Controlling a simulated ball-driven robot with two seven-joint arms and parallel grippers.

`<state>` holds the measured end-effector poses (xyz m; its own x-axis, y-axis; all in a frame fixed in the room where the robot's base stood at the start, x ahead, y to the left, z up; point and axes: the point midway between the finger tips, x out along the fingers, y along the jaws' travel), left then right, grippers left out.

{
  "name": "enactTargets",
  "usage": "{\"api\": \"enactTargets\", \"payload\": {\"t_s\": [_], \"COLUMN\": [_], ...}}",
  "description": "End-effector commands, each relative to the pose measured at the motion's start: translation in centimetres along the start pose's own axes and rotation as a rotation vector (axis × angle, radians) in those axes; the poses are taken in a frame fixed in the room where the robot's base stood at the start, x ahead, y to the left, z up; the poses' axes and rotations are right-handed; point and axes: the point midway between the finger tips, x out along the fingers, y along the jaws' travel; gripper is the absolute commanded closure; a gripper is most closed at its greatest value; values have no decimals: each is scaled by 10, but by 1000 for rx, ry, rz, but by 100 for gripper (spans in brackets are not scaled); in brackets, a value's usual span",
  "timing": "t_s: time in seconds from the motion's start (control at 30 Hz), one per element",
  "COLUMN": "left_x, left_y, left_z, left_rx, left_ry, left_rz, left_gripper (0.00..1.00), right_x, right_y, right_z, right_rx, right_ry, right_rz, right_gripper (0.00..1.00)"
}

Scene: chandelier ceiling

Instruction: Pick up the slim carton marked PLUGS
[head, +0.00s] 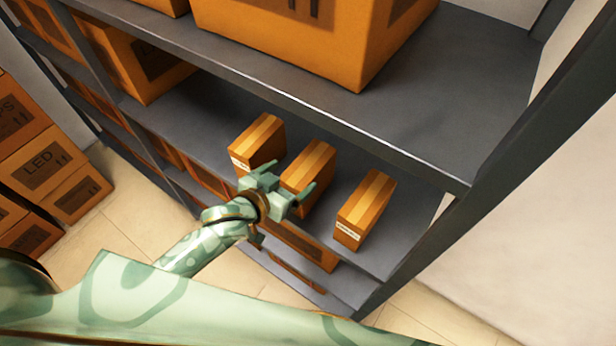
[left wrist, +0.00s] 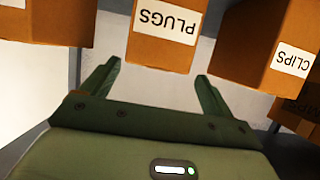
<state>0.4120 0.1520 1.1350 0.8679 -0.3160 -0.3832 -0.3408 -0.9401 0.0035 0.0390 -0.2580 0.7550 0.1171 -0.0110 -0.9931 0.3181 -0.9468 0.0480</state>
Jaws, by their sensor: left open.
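The slim orange carton marked PLUGS (left wrist: 160,48) is in the middle of the left wrist view, its white label upside down. In the head view it is the middle carton (head: 312,163) of three on a grey shelf, its label hidden by my gripper. My left gripper (head: 287,181) is open and empty just in front of it. In the left wrist view the two fingers (left wrist: 158,75) are spread, with the lower part of the carton's picture between them. I cannot tell whether they touch it. My right gripper is not in view.
A carton marked CLIPS (left wrist: 268,45) stands beside it, at the left in the head view (head: 258,140). Another slim carton (head: 365,205) stands to the right. An upper shelf (head: 330,110) holding large boxes (head: 320,40) overhangs behind. A rack upright (head: 500,170) is at right.

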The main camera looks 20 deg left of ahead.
Motion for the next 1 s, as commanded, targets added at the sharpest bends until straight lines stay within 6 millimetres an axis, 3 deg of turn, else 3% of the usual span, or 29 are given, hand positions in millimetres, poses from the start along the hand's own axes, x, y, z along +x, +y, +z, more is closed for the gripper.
{"api": "enactTargets", "payload": {"t_s": [0.17, 0.4, 0.67, 0.77, 0.97, 1.0], "left_x": [16, 52, 57, 56, 56, 56], "left_y": [1, 3, 3, 3, 3, 3], "left_z": [2, 6, 6, 6, 6, 5], "left_rx": [1, 1, 1, 1, 1, 1], "left_ry": [-1, 1, -1, -1, -1, 2], "left_rz": [-1, 0, 1, 1, 1, 1], "left_gripper": [13, 13, 13, 35, 91, 94], "right_x": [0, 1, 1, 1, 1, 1], "right_y": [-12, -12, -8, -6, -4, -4], "right_z": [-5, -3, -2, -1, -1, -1], "right_rx": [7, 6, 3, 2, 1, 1], "right_ry": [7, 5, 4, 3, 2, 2], "right_rz": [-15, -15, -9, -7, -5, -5], "right_gripper": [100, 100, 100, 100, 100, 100]}}
